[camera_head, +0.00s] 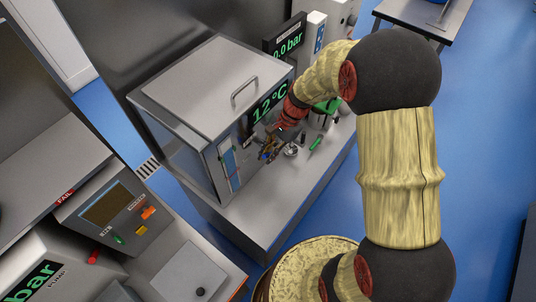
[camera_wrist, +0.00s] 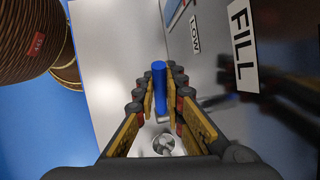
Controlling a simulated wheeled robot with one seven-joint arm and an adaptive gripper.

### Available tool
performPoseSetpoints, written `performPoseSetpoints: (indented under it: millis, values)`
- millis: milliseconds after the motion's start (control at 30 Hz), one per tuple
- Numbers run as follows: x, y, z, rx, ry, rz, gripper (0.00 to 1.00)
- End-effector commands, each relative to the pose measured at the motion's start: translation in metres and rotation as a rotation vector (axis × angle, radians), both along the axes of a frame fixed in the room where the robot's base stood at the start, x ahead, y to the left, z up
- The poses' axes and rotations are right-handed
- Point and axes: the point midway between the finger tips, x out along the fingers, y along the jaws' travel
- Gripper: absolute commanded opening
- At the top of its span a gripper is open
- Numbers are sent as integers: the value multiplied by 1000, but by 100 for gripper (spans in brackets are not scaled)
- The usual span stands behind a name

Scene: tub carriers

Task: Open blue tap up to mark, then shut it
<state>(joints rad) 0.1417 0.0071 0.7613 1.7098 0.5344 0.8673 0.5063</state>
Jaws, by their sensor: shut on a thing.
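The blue tap handle (camera_wrist: 159,76) stands up between the fingers of my gripper (camera_wrist: 161,95) in the wrist view, and the gripper is shut on it. A short pale metal part shows below the handle. In the head view my gripper (camera_head: 268,150) is at the front of the steel tank (camera_head: 190,85), and the tap is too small and covered to make out. The tank front has a sight gauge (camera_head: 228,164); its level and mark are too small to read. A FILL label (camera_wrist: 242,42) and a LOW label (camera_wrist: 195,36) show in the wrist view.
A round metal piece (camera_wrist: 163,143) lies below the fingers on the pale bench surface. Green-marked items (camera_head: 316,143) stand right of my gripper. The tank display (camera_head: 270,105) reads 12 °C. An instrument with buttons (camera_head: 115,215) is at lower left.

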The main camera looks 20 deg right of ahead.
Motion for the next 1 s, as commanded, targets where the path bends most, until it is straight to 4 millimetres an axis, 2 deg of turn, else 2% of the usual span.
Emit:
performPoseSetpoints:
  millis: [467, 1000]
  values:
    - [2, -4, 4, 69, 53, -3, 0]
    - [15, -21, 17, 428, 312, -3, 0]
